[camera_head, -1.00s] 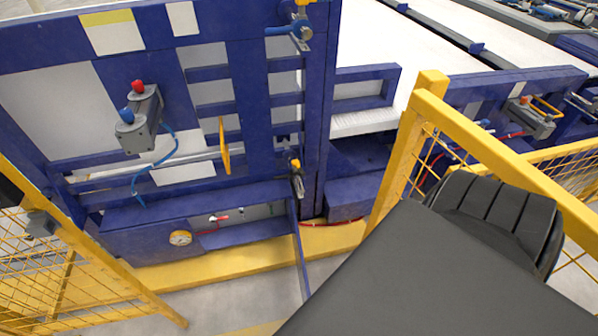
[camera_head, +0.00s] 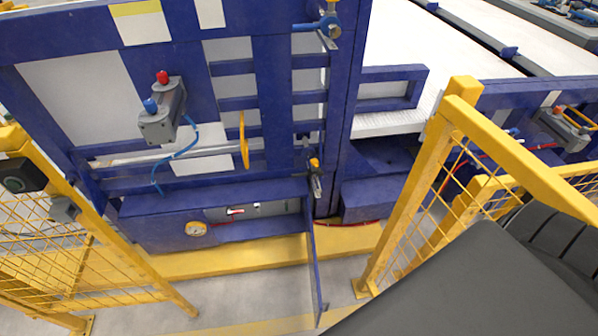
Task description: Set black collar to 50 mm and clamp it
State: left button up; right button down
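I cannot make out a black collar for certain. A small dark clamp-like fitting with a yellow knob (camera_head: 315,178) sits low on the blue machine frame (camera_head: 278,100), right of a yellow disc (camera_head: 243,140). A similar fitting with a blue part and yellow knob (camera_head: 328,25) sits at the top of the frame. A thin grey horizontal rod (camera_head: 130,161) runs across the frame left of the disc. No scale or 50 mm mark is readable. Neither of my grippers is in view.
A grey button box (camera_head: 163,112) with red and blue buttons hangs on the frame. Yellow mesh fences stand at left (camera_head: 75,235) and right (camera_head: 420,190). A blue bar (camera_head: 316,270) juts toward me. A large dark shape covers the lower right.

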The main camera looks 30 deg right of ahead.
aim_at(310, 171)
jog(key=z, duration=0.05)
jog(key=i, duration=0.35)
jog(key=z, duration=1.9)
